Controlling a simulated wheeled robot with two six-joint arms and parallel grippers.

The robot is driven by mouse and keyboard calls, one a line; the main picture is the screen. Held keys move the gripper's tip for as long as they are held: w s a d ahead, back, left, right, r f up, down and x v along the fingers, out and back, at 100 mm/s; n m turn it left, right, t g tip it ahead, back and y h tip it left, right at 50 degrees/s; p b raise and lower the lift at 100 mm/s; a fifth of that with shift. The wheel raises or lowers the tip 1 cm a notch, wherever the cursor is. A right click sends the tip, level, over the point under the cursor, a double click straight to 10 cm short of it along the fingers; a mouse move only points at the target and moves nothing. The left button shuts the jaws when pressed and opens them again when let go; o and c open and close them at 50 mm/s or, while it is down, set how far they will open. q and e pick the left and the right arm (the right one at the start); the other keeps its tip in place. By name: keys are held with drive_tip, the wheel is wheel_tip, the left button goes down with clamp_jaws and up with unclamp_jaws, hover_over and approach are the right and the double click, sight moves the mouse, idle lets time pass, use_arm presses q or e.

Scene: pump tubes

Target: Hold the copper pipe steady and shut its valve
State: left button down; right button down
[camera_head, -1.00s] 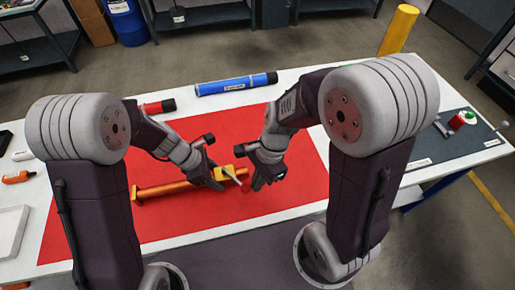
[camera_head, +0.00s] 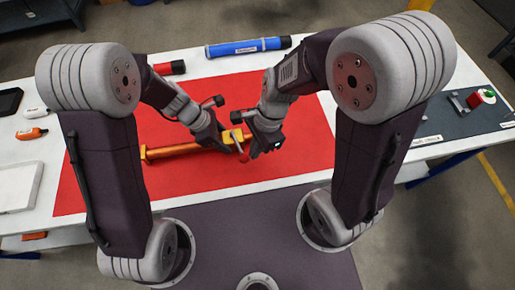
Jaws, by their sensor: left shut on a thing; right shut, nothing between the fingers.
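The copper pipe (camera_head: 172,150) lies across the red mat (camera_head: 90,178), roughly left to right. A yellow valve body (camera_head: 237,134) sits near its right end, with a thin lever that has a red tip (camera_head: 244,159) pointing toward me. My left gripper (camera_head: 223,144) is shut on the pipe just left of the valve and hides part of it. My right gripper (camera_head: 256,154) is shut and empty, just right of the lever's red tip. I cannot tell whether it touches the lever.
A blue tube (camera_head: 245,47) and a red and black cylinder (camera_head: 170,68) lie behind the mat. An orange tool (camera_head: 31,133) and a white tray (camera_head: 18,187) are at the left. A grey mat (camera_head: 455,138) with a red and green part (camera_head: 482,97) is at the right.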

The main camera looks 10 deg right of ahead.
drive_tip(key=shift+d, duration=0.1)
drive_tip(key=shift+s+d, duration=0.15)
drive_tip(key=shift+d, duration=0.15)
drive_tip(key=d, duration=0.2)
drive_tip(key=s+d, duration=0.1)
drive_tip(key=shift+d+f, duration=0.15)
drive_tip(key=shift+f, duration=0.25)
drive_tip(key=v, duration=1)
drive_tip(key=shift+s, duration=0.75)
